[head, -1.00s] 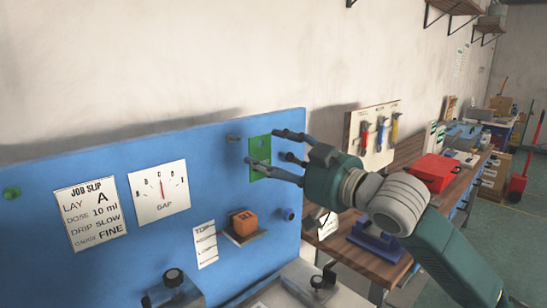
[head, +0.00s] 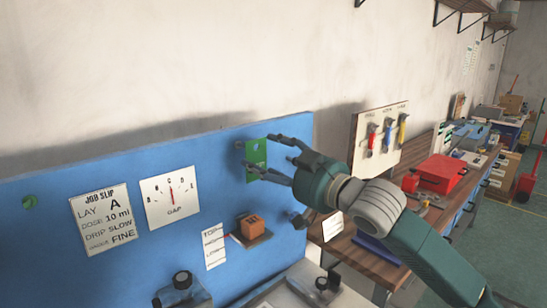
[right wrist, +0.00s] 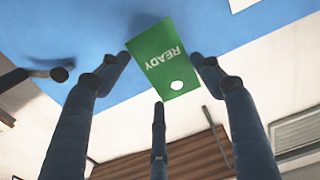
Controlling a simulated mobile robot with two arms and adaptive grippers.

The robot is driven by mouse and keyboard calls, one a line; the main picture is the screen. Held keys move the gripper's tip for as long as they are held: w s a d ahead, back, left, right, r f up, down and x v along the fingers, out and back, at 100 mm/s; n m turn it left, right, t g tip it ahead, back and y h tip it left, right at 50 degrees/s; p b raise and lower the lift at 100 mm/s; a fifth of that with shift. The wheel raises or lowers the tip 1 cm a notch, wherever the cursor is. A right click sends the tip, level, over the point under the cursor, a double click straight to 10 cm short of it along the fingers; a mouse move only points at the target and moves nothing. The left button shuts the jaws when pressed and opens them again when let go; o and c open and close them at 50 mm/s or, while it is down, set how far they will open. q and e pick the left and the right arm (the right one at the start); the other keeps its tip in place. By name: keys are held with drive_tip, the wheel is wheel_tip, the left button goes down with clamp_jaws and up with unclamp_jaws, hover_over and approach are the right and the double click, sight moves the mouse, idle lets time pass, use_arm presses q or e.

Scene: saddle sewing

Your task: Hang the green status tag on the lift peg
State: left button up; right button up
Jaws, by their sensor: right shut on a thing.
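The green status tag (head: 256,160) is a flat rectangle in front of the upper right of the blue board. My right gripper (head: 262,154) is shut on it, with fingers at its edges. In the right wrist view the tag (right wrist: 150,72) reads READY, appears upside down, and has a white-looking hole in its lower part; the fingers of the right gripper (right wrist: 160,64) flank it. A short grey peg (head: 240,144) shows just left of the tag in the head view; whether they touch is unclear. A dark peg (right wrist: 60,74) shows left in the wrist view. My left gripper is out of view.
The blue board (head: 130,255) carries a job slip (head: 103,222), a gap dial (head: 170,198), an orange block (head: 251,227) on a small ledge, and another peg (head: 298,219) lower right. A wooden bench (head: 365,255) with a tool panel (head: 362,150) and red box (head: 440,172) stands to the right.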

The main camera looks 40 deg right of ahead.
sight(261, 161)
drive_tip(key=shift+w+a+f+p, duration=0.1)
drive_tip(key=shift+w+p, duration=0.55)
drive_tip(key=shift+w, duration=0.4)
drive_tip(key=shift+w+a+p, duration=0.1)
drive_tip(key=shift+w+p, duration=0.5)
drive_tip(key=shift+w, duration=0.4)
drive_tip(key=shift+w+f+p, duration=0.35)
drive_tip(key=shift+w+f, duration=0.1)
drive_tip(key=shift+w, duration=0.15)
drive_tip(key=o, duration=1)
drive_tip(key=shift+o, duration=0.2)
